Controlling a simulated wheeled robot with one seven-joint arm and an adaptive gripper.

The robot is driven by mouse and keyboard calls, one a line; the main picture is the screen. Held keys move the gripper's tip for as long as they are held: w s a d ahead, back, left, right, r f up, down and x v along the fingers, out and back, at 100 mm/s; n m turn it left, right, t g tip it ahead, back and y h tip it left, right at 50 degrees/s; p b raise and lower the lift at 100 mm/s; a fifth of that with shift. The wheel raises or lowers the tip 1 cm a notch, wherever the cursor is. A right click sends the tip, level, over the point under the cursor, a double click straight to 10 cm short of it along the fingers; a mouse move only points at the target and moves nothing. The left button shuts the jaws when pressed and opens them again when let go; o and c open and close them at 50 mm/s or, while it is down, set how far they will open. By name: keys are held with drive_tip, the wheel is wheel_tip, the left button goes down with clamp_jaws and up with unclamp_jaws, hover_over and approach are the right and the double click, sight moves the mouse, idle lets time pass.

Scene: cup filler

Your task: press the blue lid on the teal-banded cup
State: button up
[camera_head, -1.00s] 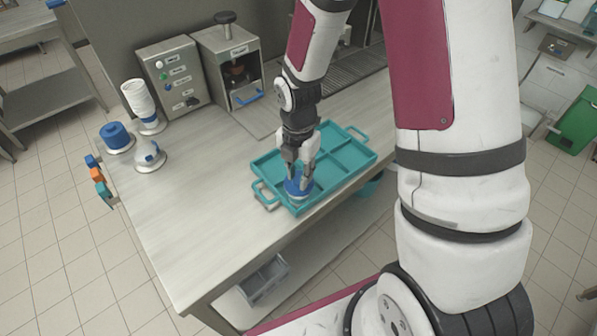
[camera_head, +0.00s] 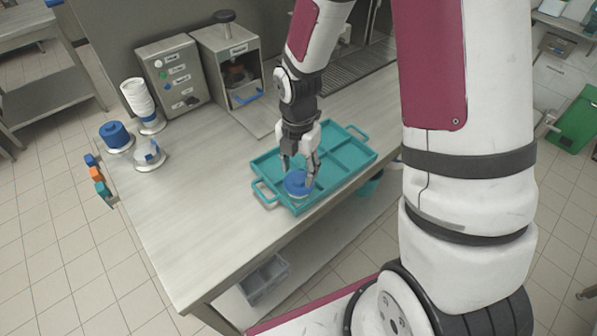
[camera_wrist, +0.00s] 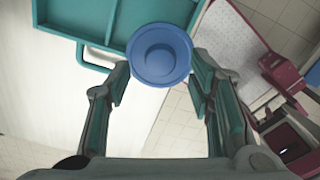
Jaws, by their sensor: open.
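A round blue lid (camera_head: 297,182) sits in the near-left compartment of the teal tray (camera_head: 262,182). In the wrist view the lid (camera_wrist: 160,55) is seen from above and hides whatever cup is under it; no teal band can be made out. My gripper (camera_head: 299,170) is open just above the lid, with its fingers spread to either side.
Stacked white cups (camera_head: 137,97), a stack of blue lids (camera_head: 115,134) and clear dome-like lids (camera_head: 148,152) stand at the counter's left. A button box (camera_head: 172,75) and a machine (camera_head: 228,62) stand at the back.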

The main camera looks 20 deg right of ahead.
wheel_tip(320, 180, up, 10)
idle(0.4)
drive_tip(key=shift+r, duration=0.1)
drive_tip(key=s+r+m+t, duration=0.5)
drive_tip(key=s+r+m, duration=1.1)
drive_tip(key=m, duration=0.9)
wheel_tip(320, 180, up, 3)
drive_tip(key=shift+s+f+t, duration=0.1)
drive_tip(key=shift+s+t, duration=0.1)
drive_tip(key=shift+t, duration=0.1)
